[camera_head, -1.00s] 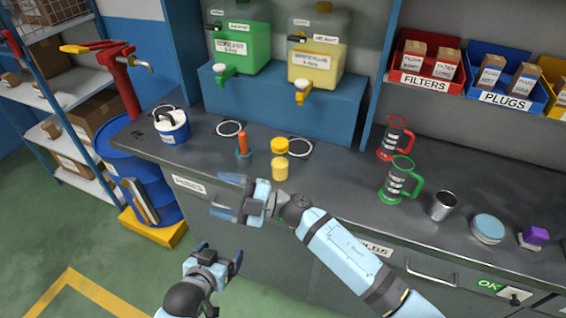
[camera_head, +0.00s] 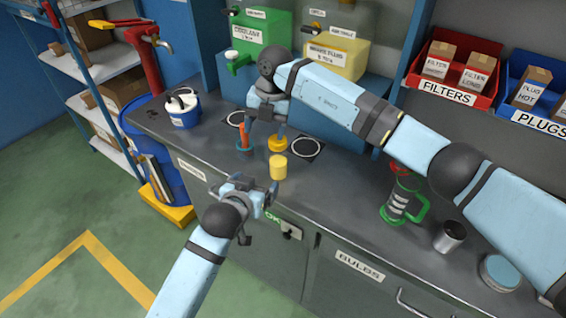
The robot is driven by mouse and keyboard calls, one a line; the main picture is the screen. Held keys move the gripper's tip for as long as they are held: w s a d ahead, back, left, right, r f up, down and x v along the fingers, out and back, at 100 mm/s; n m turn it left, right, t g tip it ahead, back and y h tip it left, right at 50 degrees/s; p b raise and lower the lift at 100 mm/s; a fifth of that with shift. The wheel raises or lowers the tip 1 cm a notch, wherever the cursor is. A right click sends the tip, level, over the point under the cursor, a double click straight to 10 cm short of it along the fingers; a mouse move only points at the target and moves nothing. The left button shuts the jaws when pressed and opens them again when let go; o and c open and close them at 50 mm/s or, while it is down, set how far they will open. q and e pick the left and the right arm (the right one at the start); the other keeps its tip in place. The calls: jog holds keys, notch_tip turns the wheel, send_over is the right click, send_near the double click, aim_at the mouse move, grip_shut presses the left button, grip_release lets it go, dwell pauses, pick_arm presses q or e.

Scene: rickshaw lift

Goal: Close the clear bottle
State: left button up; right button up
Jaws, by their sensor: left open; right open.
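A small pale-yellow bottle (camera_head: 278,168) stands upright near the front edge of the dark counter, apparently the clear bottle. A round yellow cap-like piece (camera_head: 278,144) is just behind it; whether it touches the bottle is unclear. My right gripper (camera_head: 265,136) reaches in from above, open, fingers pointing down. One finger is over the yellow piece, the other near the orange-handled tool. My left gripper (camera_head: 264,207) is open in front of the counter edge, just below and left of the bottle, apparently not touching it.
The orange-handled tool (camera_head: 243,135) stands in a teal base left of the yellow piece. Black mats with white rings (camera_head: 306,147) lie nearby. A white-blue bucket (camera_head: 183,110) is left; a green jug (camera_head: 399,207) and metal cup (camera_head: 450,236) are right. Dispensers (camera_head: 335,57) stand behind.

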aim_at(275, 163)
jog(key=w+d+r+h, duration=0.2)
jog(key=d, duration=0.1)
jog(key=shift+w+d+r+m+t, duration=0.1)
jog(key=shift+w+r+m+t, duration=0.2)
jog(key=shift+m+t, duration=0.1)
pick_arm(q)
jog(key=shift+w+d+r, duration=0.45)
jog(key=shift+w+d, duration=0.05)
jog(key=shift+d, duration=0.05)
jog(key=x, duration=1.3)
jog(key=shift+w+f, duration=0.15)
jog(key=shift+w, duration=0.25)
